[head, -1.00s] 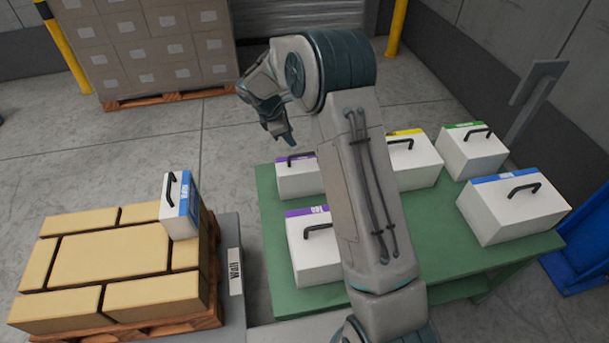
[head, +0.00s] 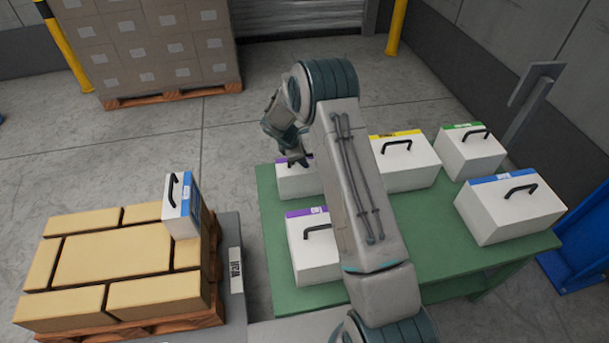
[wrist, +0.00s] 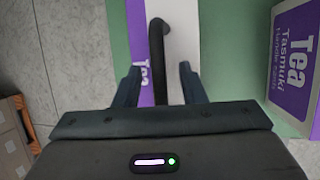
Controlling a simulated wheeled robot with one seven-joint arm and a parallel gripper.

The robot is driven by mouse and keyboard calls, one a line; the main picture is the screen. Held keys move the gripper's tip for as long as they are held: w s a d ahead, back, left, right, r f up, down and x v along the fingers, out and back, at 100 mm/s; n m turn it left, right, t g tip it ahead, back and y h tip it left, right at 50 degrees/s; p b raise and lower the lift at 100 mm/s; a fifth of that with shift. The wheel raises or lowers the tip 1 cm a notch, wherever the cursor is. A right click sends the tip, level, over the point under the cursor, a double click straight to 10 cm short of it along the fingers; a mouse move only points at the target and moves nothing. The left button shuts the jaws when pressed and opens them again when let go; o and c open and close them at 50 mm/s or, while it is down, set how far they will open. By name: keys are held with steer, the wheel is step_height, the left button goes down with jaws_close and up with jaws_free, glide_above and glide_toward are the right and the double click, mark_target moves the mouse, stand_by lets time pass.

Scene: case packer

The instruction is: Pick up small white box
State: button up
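A small white box with a purple stripe and a black handle (head: 296,182) stands at the green table's back left, partly hidden by my arm. My gripper (head: 297,162) is just above it. In the wrist view, my gripper (wrist: 160,78) is open, with one finger on each side of the black handle (wrist: 157,50); the fingers look apart from it. A second small white box with a purple stripe (head: 312,256) stands nearer the table's front left. A purple "Tea" label shows on a box (wrist: 294,60) at the right of the wrist view.
The green table (head: 283,298) also holds larger white boxes with yellow (head: 408,170), green (head: 470,155) and blue (head: 510,212) stripes. A white box with a blue side (head: 178,212) stands on tan cartons (head: 115,257) on a pallet at left. A blue stand (head: 585,245) is at right.

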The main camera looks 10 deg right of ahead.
jaws_close()
stand_by(1.4)
